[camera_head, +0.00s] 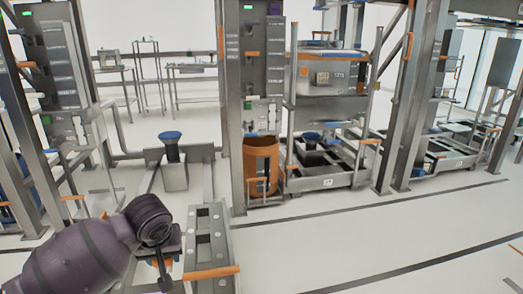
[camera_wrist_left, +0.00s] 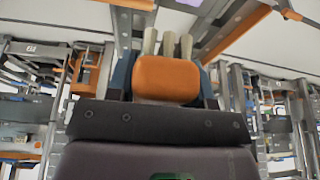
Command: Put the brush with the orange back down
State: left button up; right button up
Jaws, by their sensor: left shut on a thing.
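The brush with the orange back (camera_wrist_left: 165,78) shows in the left wrist view, its broad orange face towards the camera and several pale prongs sticking out beyond it. My left gripper (camera_wrist_left: 165,92) has one finger on each side of the brush and is shut on it. In the head view my left gripper (camera_head: 164,264) is at the lower left, below the dark wrist, beside a grey frame. Only a small bit of orange shows there, so the brush is mostly hidden. My right gripper is in neither view.
A grey perforated rack (camera_head: 208,240) with an orange front bar stands just right of my left gripper. Behind are a blue-topped grey stand (camera_head: 172,170), an orange bin (camera_head: 261,167) and a metal cart (camera_head: 325,182). The pale floor (camera_head: 370,235) at right is clear.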

pick_arm(q)
jog(key=shift+m, duration=0.5)
jog(key=v, duration=0.4)
jog(key=d+v, duration=0.1)
jog(key=v, duration=0.3)
jog(key=shift+s+d+r, duration=0.2)
jog(key=shift+d, duration=0.05)
jog(key=s+r+m+h+p, duration=0.1)
jog(key=s+r+m+p, duration=0.2)
jog(key=s+r+p, duration=1.15)
jog(key=s+n+p, duration=0.1)
jog(key=s+p, duration=0.2)
jog(key=s, duration=0.7)
jog(key=shift+s+a+f, duration=0.2)
jog(key=shift+s+f, duration=0.1)
jog(key=shift+s, duration=0.1)
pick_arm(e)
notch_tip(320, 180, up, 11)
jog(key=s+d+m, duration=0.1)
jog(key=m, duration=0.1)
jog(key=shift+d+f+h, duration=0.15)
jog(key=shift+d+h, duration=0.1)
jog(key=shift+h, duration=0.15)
